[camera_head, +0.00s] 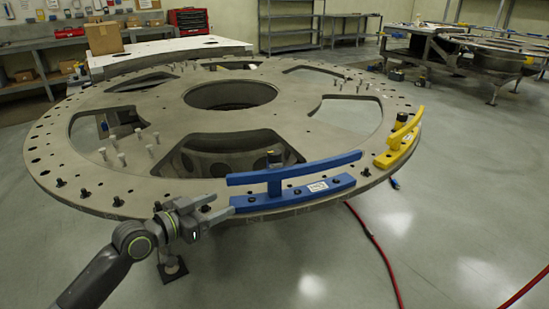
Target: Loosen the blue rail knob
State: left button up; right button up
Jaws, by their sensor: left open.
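The blue rail (310,189) lies along the near rim of the large round turret plate (130,193), with a raised blue bar above its base. A dark knob (274,157) stands on top of the blue rail near its middle. My left gripper (222,213) is open at the left end of the blue rail, low and to the left of the knob. I cannot tell whether its fingers touch the rail's end. My right gripper is not in view.
A yellow rail (399,141) with a dark knob (401,120) sits on the plate's right rim. Several upright bolts stand on the plate, which has wide openings. A cardboard box (103,38) is at the back left. Red hoses (375,245) lie on open floor at right.

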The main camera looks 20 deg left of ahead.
aim_at(269, 156)
pick_arm(q)
notch_tip(269, 156, up, 7)
jog(key=w+m+t+h, duration=0.1)
jog(key=h, duration=0.1)
jog(key=p+x, duration=0.1)
jog(key=x, duration=0.7)
jog(key=p+x, duration=0.1)
jog(key=x, duration=0.8)
jog(key=shift+w+d, duration=0.15)
jog(key=shift+d, duration=0.25)
